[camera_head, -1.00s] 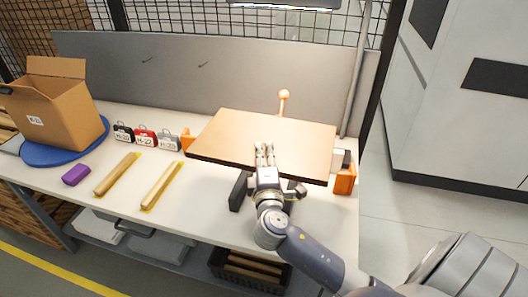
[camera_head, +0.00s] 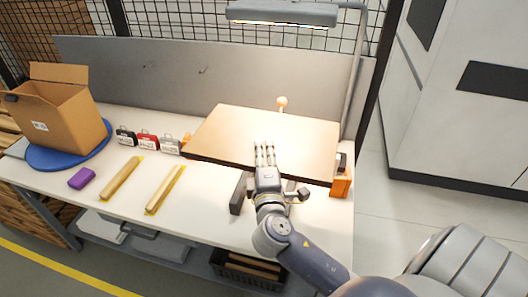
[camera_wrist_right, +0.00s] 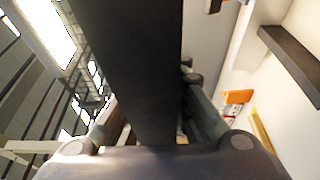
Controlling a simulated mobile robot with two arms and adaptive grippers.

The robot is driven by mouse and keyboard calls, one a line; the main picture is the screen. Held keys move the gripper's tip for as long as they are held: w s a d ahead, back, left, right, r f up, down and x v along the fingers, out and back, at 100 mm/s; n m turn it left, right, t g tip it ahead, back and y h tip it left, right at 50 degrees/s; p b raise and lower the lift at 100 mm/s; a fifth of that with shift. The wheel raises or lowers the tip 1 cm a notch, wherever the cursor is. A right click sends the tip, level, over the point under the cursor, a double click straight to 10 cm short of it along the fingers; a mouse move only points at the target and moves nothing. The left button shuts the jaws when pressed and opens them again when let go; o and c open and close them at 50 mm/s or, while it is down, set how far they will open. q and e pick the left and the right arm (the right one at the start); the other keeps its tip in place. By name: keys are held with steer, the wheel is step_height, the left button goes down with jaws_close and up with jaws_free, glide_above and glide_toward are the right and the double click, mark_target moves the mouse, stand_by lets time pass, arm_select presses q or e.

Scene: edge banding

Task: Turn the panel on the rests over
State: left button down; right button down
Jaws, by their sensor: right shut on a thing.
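The panel (camera_head: 262,132) is a flat tan board with a dark edge band, lying roughly level at the right half of the bench in the head view. My right gripper (camera_head: 264,153) is shut on its near edge, with fingers seen on the top face. In the right wrist view the panel's dark edge (camera_wrist_right: 135,75) runs between the fingers. My left gripper is out of view.
A dark block (camera_head: 240,193) stands below the near edge. To the left are two wooden strips (camera_head: 122,178) (camera_head: 164,189), several small tagged cases (camera_head: 147,140), a purple block (camera_head: 81,178) and a cardboard box (camera_head: 68,125). A round-topped post (camera_head: 282,102) and grey back panel (camera_head: 210,70) stand behind.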

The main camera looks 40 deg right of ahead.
steer(key=shift+s+a+r, duration=0.2)
steer(key=shift+s+r, duration=0.1)
steer(key=shift+r, duration=0.5)
steer(key=shift+s+a+r, duration=0.2)
steer(key=shift+s+r, duration=0.15)
steer(key=shift+r, duration=0.4)
steer(key=shift+s+a+r, duration=0.2)
steer(key=shift+s+r, duration=0.1)
steer(key=shift+r, duration=0.5)
steer(key=shift+f+m+b, duration=0.15)
steer(key=shift+m+b, duration=0.25)
steer(key=m+b, duration=0.2)
steer(key=shift+f+m, duration=0.1)
steer(key=shift+m, duration=0.2)
steer(key=shift+m+b, duration=0.45)
steer(key=shift+m, duration=0.55)
steer(key=shift+r+m, duration=0.25)
steer(key=shift+m, duration=0.05)
